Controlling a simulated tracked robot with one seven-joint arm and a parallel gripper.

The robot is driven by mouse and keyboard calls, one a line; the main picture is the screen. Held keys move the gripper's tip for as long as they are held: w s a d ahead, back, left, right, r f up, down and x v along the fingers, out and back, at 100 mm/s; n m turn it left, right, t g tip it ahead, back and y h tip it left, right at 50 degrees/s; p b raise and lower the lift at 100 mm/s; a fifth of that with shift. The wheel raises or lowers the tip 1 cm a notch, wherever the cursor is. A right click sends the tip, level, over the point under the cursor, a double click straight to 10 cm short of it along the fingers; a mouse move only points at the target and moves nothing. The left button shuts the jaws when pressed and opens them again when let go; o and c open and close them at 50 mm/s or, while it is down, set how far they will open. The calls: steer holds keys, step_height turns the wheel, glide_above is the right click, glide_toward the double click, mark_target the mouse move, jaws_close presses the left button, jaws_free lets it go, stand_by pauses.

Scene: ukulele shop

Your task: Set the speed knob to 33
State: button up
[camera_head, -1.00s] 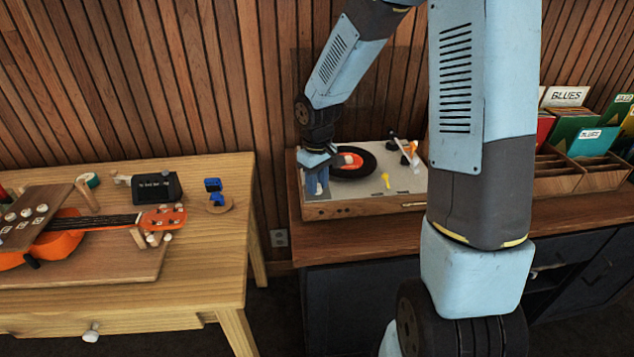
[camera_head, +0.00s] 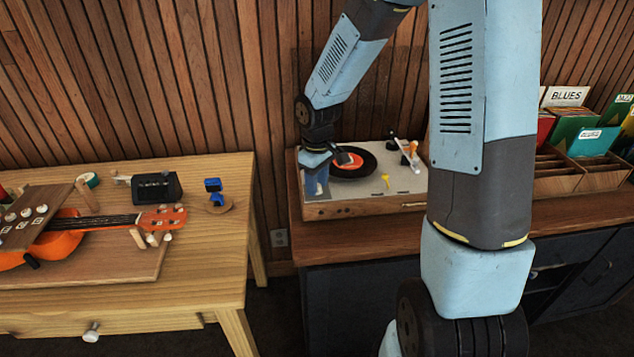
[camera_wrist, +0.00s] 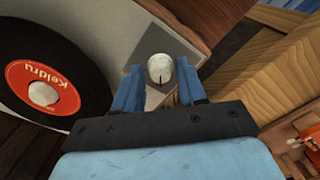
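The record player (camera_head: 405,184) stands on a dark cabinet, with a black record (camera_head: 368,165) with an orange label on it. The record also shows in the wrist view (camera_wrist: 18,62). My gripper (camera_head: 316,190) points down over the player's front left corner. In the wrist view, a cream round knob (camera_wrist: 160,68) with a short dark pointer line toward the bottom of the picture sits between the tips of my gripper (camera_wrist: 160,78). The blue fingers stand on both sides of the knob, with what look like narrow gaps. In the head view my gripper hides the knob. I cannot read speed markings.
The tonearm (camera_head: 402,150) and a small yellow piece (camera_head: 385,180) are right of the record. A wooden table (camera_head: 215,255) with an orange ukulele (camera_head: 65,240) stands left, across a gap. A record crate (camera_head: 560,180) stands right, behind my arm.

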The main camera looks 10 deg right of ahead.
mark_target(318, 185)
steer(key=shift+o, duration=1.2)
steer(key=shift+r, duration=0.1)
step_height(318, 185, up, 14)
steer(key=shift+f, duration=0.25)
steer(key=s+d+r+m+t, duration=0.2)
steer(key=s+d+r, duration=0.1)
steer(key=s, duration=0.4)
steer(key=s+d+r+m+t, duration=0.1)
steer(key=s+d+r+m, duration=0.2)
steer(key=s+r, duration=0.2)
steer(key=s+d+r+m+t, duration=0.2)
steer(key=s+d+r+m, duration=0.1)
steer(key=s, duration=0.7)
steer(key=shift+s+d+r+t, duration=0.3)
steer(key=shift+s+d+r, duration=0.1)
steer(key=shift+r, duration=0.5)
